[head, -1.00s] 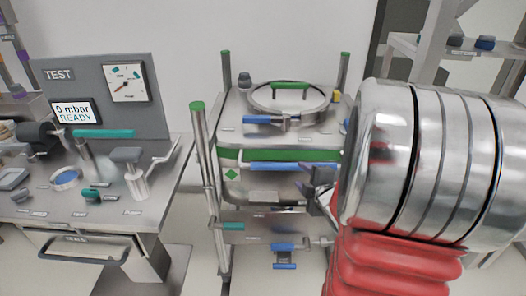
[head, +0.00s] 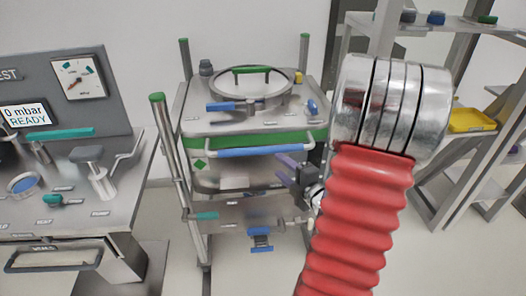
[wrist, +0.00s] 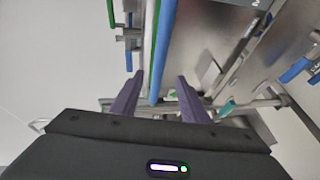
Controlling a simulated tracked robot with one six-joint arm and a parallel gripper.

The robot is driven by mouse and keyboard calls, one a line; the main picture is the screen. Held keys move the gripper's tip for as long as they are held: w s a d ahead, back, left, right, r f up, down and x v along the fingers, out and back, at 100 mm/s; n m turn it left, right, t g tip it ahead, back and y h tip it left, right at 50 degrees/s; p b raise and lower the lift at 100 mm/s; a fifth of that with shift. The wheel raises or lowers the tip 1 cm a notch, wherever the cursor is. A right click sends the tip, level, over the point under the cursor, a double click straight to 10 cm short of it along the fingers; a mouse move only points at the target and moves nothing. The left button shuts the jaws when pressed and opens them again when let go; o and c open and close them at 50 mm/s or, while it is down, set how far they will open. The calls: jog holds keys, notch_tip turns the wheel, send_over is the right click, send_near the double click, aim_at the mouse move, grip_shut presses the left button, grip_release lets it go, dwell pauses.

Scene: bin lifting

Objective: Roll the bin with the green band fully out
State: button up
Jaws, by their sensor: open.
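The bin with the green band (head: 200,142) stands in a metal frame at the centre of the head view, with a round lid on top. A blue handle bar (head: 262,152) runs across its front. My gripper (head: 284,162) has dark purple fingers and is at the right part of this bar, just below it in the picture. In the wrist view the open fingers of my gripper (wrist: 160,76) show on either side of the blue bar (wrist: 160,50). Whether they touch it I cannot tell. My red arm hides the frame's lower right.
A bench with a gauge (head: 79,78) and a READY display (head: 24,115) stands at left. A blue latch (head: 260,240) hangs low on the frame. A shelf with a yellow tray (head: 472,120) is at right. Some floor is clear between bench and frame.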

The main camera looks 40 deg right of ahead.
aim_at(264, 153)
jog(key=x, duration=1.3)
jog(key=shift+w+d+f, duration=0.1)
jog(key=shift+c, duration=0.6)
jog(key=shift+f, duration=0.1)
grip_shut()
jog(key=shift+d, duration=0.15)
